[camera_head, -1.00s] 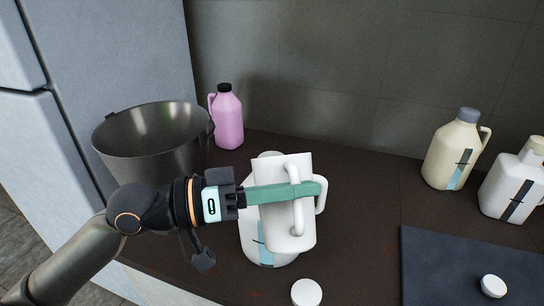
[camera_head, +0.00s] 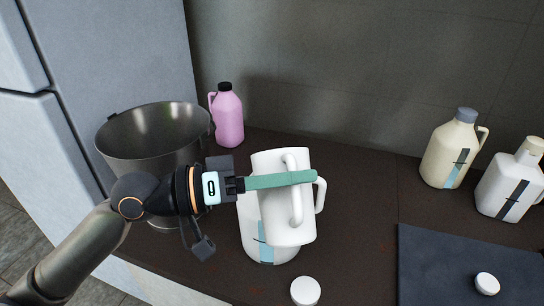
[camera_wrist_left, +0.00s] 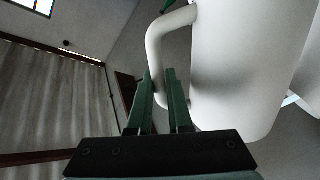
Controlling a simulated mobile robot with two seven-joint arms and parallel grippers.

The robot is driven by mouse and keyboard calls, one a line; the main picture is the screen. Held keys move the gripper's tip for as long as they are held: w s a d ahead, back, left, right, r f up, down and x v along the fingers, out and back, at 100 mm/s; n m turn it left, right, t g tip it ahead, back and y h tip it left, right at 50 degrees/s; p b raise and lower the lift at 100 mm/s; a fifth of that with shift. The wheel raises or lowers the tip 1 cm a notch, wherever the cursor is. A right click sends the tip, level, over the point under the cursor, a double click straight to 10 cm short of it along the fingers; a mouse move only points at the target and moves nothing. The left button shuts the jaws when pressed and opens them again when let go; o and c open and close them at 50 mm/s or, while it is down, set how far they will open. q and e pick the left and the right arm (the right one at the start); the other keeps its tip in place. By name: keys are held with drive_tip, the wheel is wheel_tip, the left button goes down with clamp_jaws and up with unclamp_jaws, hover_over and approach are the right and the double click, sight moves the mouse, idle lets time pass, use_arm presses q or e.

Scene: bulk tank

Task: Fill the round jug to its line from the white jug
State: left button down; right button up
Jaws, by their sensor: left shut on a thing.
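My left gripper (camera_head: 300,180) is shut on the handle of the white jug (camera_head: 280,175) and holds it in the air. The white jug leans slightly, and its inside cannot be seen. Its pale body and handle (camera_wrist_left: 165,35) also show in the left wrist view, with the green fingers at the handle. A second white jug (camera_head: 255,235), apparently the round jug, stands behind and below on the counter. It has a light blue strip and a dark line mark; its mouth is hidden behind the held jug. My right gripper is not in view.
A steel pot (camera_head: 150,145) stands left, beside a pink bottle (camera_head: 228,120). A cream jug (camera_head: 450,155) and a white jug with a dark strip (camera_head: 505,190) stand right. White caps lie at the front (camera_head: 305,291) and on the dark mat (camera_head: 430,270). The counter between is clear.

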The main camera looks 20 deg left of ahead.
use_arm(q)
drive_tip(key=shift+w+a+r+p, duration=0.1)
drive_tip(key=shift+w+r+p, duration=0.15)
drive_tip(key=shift+r, duration=0.25)
drive_tip(key=shift+n, duration=0.3)
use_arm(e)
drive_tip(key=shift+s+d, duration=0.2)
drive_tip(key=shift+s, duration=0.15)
use_arm(q)
drive_tip(key=shift+w+a+r+p, duration=0.1)
drive_tip(key=shift+r+p, duration=0.15)
drive_tip(key=shift+p, duration=0.2)
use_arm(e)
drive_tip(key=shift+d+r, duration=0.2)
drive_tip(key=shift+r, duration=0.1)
use_arm(q)
drive_tip(key=shift+w+a+r+n+p, duration=0.1)
drive_tip(key=shift+w+r+n+p, duration=0.1)
drive_tip(key=shift+r+n+p, duration=0.3)
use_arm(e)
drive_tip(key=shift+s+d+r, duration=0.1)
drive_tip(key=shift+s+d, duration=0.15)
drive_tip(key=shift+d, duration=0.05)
use_arm(q)
drive_tip(key=shift+w+n, duration=0.1)
drive_tip(key=shift+n, duration=0.2)
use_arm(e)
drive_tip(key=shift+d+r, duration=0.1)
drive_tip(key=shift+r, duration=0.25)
